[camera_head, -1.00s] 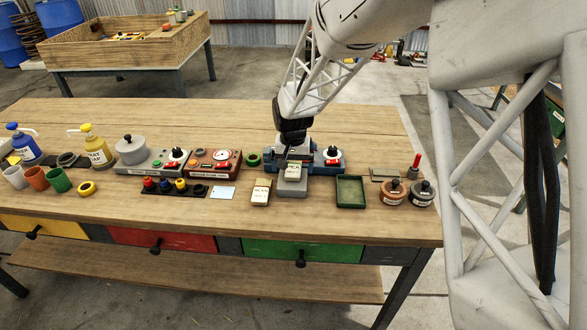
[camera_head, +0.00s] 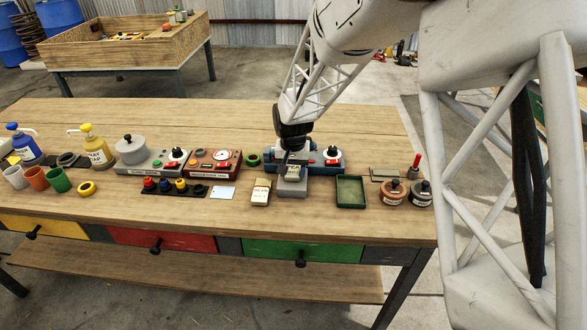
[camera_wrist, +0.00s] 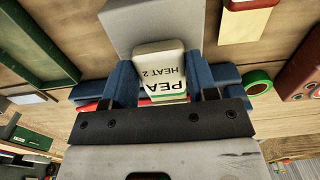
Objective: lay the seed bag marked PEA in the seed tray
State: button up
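The PEA seed bag (camera_head: 291,173) is a small pale bag on a grey block (camera_head: 291,189) on the bench. In the wrist view the bag (camera_wrist: 161,72) shows its PEA label upside down, with a green stripe. My gripper (camera_head: 291,168) is lowered over it, one finger on each side. In the wrist view my fingers (camera_wrist: 163,85) stand very close to the bag's sides, seemingly open around it; firm contact does not show. The seed tray (camera_head: 351,203), dark green and empty, sits right of the block; its edge also shows in the wrist view (camera_wrist: 72,68).
A second similar bag (camera_head: 260,193) lies left of the block. A blue device (camera_head: 331,162) with a black knob stands behind my gripper. Two lidded pots (camera_head: 393,193) are right of the tray. Bare bench lies in front of the tray.

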aim_at(291, 190)
jog(key=shift+c, duration=0.6)
jog(key=shift+s, duration=0.2)
jog(key=shift+s+r, duration=0.15)
jog(key=shift+s, duration=2.1)
jog(key=shift+r, duration=0.2)
notch_tip(291, 190, up, 7)
jog(key=shift+f, duration=0.2)
dwell(0.6)
